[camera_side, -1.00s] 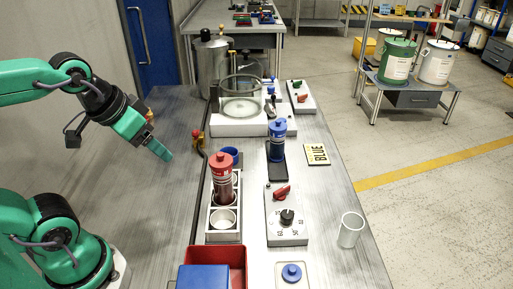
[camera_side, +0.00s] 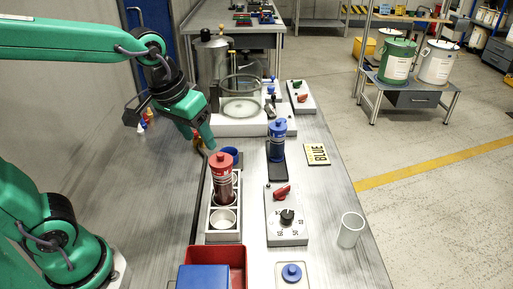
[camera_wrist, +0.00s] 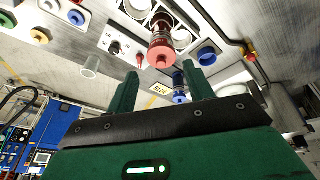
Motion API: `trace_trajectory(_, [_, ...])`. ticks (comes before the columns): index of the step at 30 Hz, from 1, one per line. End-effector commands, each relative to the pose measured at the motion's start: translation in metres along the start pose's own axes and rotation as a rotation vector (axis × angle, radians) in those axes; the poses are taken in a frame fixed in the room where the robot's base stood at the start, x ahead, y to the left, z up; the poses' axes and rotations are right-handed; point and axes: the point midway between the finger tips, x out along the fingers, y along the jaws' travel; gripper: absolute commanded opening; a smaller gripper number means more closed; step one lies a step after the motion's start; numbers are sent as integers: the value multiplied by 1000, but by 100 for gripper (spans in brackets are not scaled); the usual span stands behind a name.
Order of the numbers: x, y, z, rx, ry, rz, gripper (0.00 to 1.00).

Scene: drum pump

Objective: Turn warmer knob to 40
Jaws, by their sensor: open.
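The warmer is a grey box (camera_side: 290,233) on the bench with a black knob (camera_side: 287,217), printed numbers around the knob and a red switch (camera_side: 281,192) above it. The knob also shows in the wrist view (camera_wrist: 114,47), but its exact setting is too small to read. My gripper (camera_side: 211,146) is up and left of the warmer in the side view, above the bench near the blue cup. In the wrist view my gripper (camera_wrist: 165,85) has its two green fingers apart with nothing held between them.
A red-capped bottle (camera_side: 222,180) stands in a rack left of the warmer. A blue-capped bottle (camera_side: 277,142) stands behind the warmer, beside the yellow BLUE card (camera_side: 317,154). A clear cup (camera_side: 350,230) is to the right. A red bin (camera_side: 231,262) is in front.

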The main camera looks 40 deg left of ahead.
Motion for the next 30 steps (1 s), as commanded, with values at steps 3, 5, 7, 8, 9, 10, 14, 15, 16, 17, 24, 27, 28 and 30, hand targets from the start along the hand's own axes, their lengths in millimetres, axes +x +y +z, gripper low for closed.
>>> trace_trajectory(3, [13, 17, -14, -25, -44, -2, 52])
trace_trajectory(5, [20, 26, -20, -39, -64, -5, 52])
trace_trajectory(7, [29, 36, -27, -56, -87, -8, 52])
trace_trajectory(8, [33, 41, -30, -64, -97, -11, 52])
trace_trajectory(9, [38, 47, -33, -73, -109, -13, 52])
trace_trajectory(10, [42, 51, -35, -80, -119, -16, 52])
trace_trajectory(14, [61, 71, -44, -109, -156, -29, 52])
trace_trajectory(15, [67, 77, -46, -118, -167, -33, 52])
trace_trajectory(16, [72, 81, -48, -123, -175, -37, 52])
trace_trajectory(17, [76, 86, -49, -130, -183, -40, 52])
trace_trajectory(24, [119, 125, -54, -181, -249, -80, 52])
trace_trajectory(27, [136, 139, -54, -201, -270, -97, 52])
trace_trajectory(28, [141, 143, -54, -206, -275, -102, 52])
trace_trajectory(30, [150, 150, -53, -216, -286, -111, 52])
